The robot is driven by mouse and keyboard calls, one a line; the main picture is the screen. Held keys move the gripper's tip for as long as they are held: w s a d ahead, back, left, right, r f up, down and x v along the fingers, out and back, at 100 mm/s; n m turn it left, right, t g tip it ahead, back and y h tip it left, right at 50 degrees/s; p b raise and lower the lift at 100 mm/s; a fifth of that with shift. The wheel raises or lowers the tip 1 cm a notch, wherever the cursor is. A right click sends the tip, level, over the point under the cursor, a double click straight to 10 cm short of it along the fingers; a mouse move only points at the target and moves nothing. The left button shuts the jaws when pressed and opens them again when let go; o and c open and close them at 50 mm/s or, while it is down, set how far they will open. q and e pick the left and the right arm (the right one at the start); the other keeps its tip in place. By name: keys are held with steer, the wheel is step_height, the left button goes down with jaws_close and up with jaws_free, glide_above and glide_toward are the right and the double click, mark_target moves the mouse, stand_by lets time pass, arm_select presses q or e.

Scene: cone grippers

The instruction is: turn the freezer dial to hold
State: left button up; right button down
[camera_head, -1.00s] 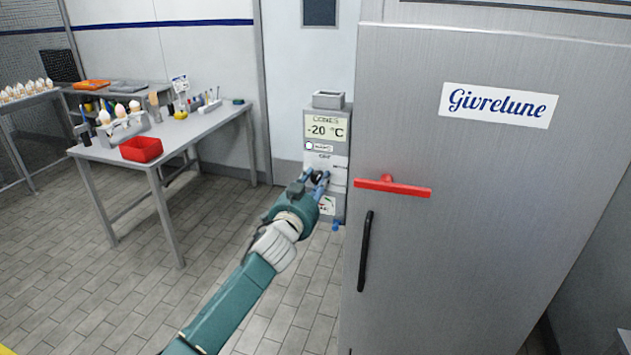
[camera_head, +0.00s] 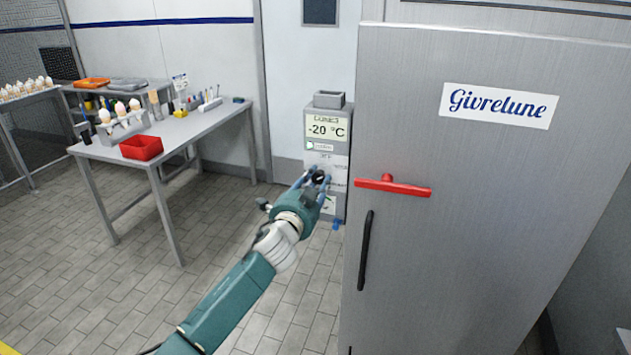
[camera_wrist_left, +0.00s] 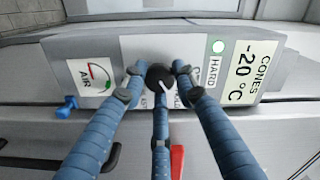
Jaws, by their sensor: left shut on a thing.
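The freezer dial (camera_wrist_left: 160,76) is a black round knob with a white pointer mark, on the white panel of a grey control box (camera_head: 341,106). My left gripper (camera_head: 318,178) reaches the dial, and its blue fingers are closed around it. In the left wrist view, my left gripper (camera_wrist_left: 158,82) has two fingers on either side of the knob and one below it. The fingers hide parts of the labels around the dial. My right gripper is not in view.
A tall grey freezer (camera_head: 480,220) with a red T-shaped handle (camera_head: 393,186) and a black handle (camera_head: 366,250) stands close to the right of the arm. A blue valve (camera_wrist_left: 68,104) sits near an "AIR" gauge (camera_wrist_left: 92,77). A table (camera_head: 190,130) with a red bin (camera_head: 141,148) is left.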

arm_select(q)
steer(key=shift+d+r, duration=0.25)
steer(key=shift+r, duration=0.25)
steer(key=o, duration=1.1)
steer(key=shift+o, duration=0.2)
steer(key=shift+s+f, duration=0.1)
steer(key=shift+f, duration=0.15)
steer(key=shift+s+a+f, duration=0.15)
steer(key=shift+s+a, duration=0.05)
steer(key=shift+s, duration=0.2)
steer(key=v, duration=1.1)
steer(key=shift+d+r, duration=0.15)
steer(key=shift+r, duration=0.1)
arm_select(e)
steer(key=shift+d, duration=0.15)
